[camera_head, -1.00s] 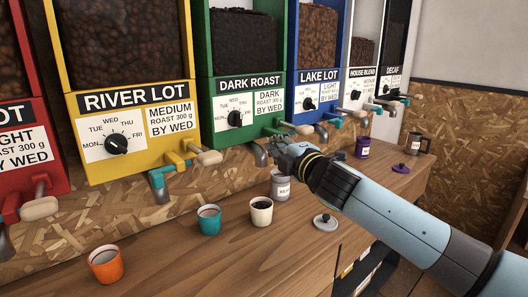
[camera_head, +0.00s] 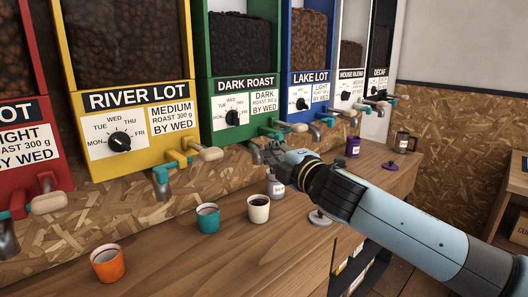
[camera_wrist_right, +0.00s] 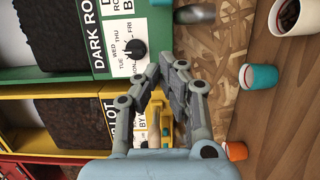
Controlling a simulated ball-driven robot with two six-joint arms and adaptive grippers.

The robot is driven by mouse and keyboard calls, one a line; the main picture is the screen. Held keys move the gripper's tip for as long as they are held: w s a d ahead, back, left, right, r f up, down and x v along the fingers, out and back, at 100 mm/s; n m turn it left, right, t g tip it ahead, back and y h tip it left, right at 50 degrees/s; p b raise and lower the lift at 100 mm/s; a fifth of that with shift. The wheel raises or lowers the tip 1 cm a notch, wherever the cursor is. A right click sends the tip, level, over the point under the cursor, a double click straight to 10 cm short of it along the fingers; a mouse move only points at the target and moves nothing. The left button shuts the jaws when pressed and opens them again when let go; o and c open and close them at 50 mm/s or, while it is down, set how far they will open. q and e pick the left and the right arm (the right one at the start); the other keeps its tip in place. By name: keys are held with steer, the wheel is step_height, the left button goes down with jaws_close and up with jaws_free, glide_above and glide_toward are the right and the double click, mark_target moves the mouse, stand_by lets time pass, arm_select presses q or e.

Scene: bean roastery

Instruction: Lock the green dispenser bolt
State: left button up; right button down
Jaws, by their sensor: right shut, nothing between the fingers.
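The green dispenser (camera_head: 203,128), labelled DARK ROAST, stands between the yellow and blue ones; part of it shows in the right wrist view (camera_wrist_right: 68,55). Its pale handle (camera_head: 292,127) sticks out to the right, above a grey spout (camera_head: 255,153). The bolt's position is too small to tell. My right gripper (camera_head: 272,152) is below the handle and just right of the spout, shut and empty. In its wrist view the fingertips (camera_wrist_right: 168,68) point toward the green front, apart from the dial. My left gripper is not in view.
The yellow dispenser (camera_head: 76,125) has a teal piece (camera_head: 161,180) at its tap. Below stand an orange cup (camera_head: 107,266), a teal cup (camera_head: 208,221) and a cream cup (camera_head: 258,211) with dark contents. A grey canister (camera_head: 276,189) and loose lid (camera_head: 319,217) are near my right arm.

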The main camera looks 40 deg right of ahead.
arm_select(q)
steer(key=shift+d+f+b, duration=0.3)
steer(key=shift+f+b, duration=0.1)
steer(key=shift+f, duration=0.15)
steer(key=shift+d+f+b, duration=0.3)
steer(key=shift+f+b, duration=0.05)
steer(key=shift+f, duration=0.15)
arm_select(e)
steer(key=s, duration=0.2)
steer(key=s+a, duration=0.1)
steer(key=s, duration=0.2)
steer(key=shift+s+a+r, duration=0.15)
steer(key=shift+s+a, duration=0.15)
steer(key=shift+s, duration=0.05)
